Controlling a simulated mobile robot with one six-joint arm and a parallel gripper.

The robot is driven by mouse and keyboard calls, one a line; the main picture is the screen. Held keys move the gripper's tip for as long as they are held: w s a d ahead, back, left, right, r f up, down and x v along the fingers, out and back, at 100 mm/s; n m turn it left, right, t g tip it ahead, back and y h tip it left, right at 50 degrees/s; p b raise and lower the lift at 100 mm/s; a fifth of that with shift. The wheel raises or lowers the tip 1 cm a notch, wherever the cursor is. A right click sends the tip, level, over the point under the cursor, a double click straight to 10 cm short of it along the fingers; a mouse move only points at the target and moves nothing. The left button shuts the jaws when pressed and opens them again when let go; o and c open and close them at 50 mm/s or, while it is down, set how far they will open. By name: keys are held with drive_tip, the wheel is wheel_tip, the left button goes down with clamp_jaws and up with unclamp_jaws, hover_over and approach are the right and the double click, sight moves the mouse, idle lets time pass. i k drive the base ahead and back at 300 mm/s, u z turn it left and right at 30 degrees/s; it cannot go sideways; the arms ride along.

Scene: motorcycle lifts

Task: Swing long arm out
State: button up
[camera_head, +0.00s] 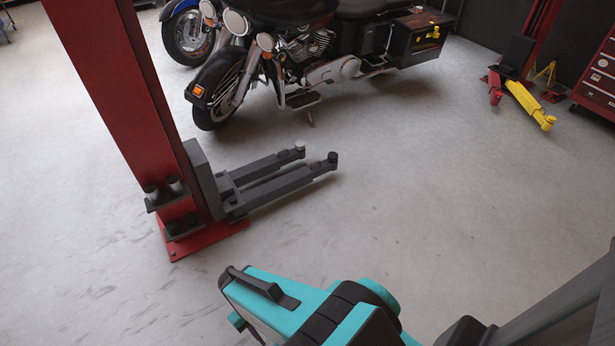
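A red lift post (115,110) stands at the left on a red base plate. Two dark grey lift arms reach right from its foot, side by side, low over the floor. The nearer arm (280,189) ends in a dark round pad and reaches farther right. The farther arm (262,168) ends in a lighter pad. The end of my arm, teal and black with my gripper (240,297), is at the bottom centre, in front of the post and apart from both lift arms. Its fingers are not clearly visible, and I see nothing held.
A black motorcycle (300,60) stands behind the lift arms, with a blue one (187,35) partly behind it. At the upper right are another red post with a yellow arm (530,103) and a red tool cabinet (598,85). The floor right of the arms is clear.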

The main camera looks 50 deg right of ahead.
sight(256, 197)
drive_tip(key=u, duration=0.05)
drive_tip(key=i, duration=1)
drive_tip(key=z, duration=0.05)
